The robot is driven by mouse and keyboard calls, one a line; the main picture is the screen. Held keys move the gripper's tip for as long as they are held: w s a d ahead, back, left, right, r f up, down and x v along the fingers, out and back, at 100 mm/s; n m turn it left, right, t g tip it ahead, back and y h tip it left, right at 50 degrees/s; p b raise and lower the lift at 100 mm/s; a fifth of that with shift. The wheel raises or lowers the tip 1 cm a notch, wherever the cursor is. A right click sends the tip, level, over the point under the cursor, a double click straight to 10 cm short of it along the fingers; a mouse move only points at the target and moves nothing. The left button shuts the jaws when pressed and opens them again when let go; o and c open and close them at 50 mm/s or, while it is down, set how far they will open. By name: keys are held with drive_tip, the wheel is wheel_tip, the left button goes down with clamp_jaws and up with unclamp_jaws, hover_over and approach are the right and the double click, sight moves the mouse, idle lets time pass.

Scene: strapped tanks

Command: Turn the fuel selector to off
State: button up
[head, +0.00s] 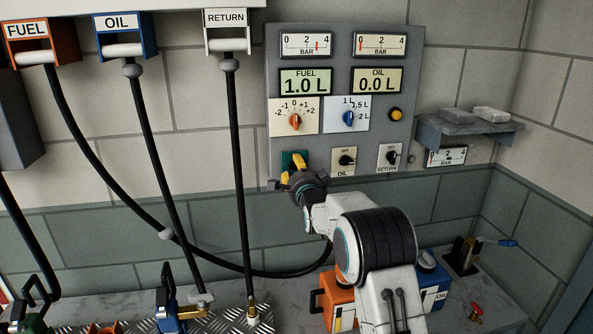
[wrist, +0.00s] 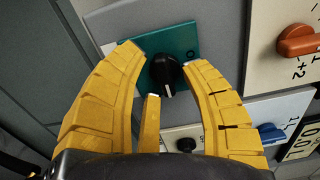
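The fuel selector is a black knob (wrist: 167,74) on a teal plate (wrist: 184,50) in the wrist view. A white mark shows on the knob's lower end, and a partly covered letter shows on the plate at right. In the head view the teal plate (head: 289,158) sits at the panel's lower left, its knob hidden by my gripper (head: 290,172). In the wrist view my gripper (wrist: 165,62) is open, its yellow fingers spread left and right of the knob, a third finger below. I cannot tell whether any finger touches the knob.
The grey panel (head: 342,70) also carries an oil selector (head: 346,160), a return selector (head: 390,157), an orange knob (head: 295,121) and a blue knob (head: 349,118) close by. Black hoses (head: 147,170) hang at left. A shelf (head: 467,133) juts out at right.

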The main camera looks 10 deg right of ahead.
clamp_jaws()
drive_tip(key=shift+f+n+b, duration=0.1)
drive_tip(key=shift+n+b, duration=0.3)
drive_tip(key=shift+b, duration=0.4)
drive_tip(key=n+b, duration=1)
drive_tip(key=n, duration=0.1)
drive_tip(key=r+n+b, duration=0.1)
drive_tip(key=n+b, duration=0.4)
drive_tip(key=shift+d+n+b, duration=0.2)
drive_tip(key=shift+n+b, duration=0.2)
drive_tip(key=shift+n, duration=0.3)
drive_tip(key=shift+o, duration=0.8)
unclamp_jaws()
drive_tip(key=shift+f, duration=0.15)
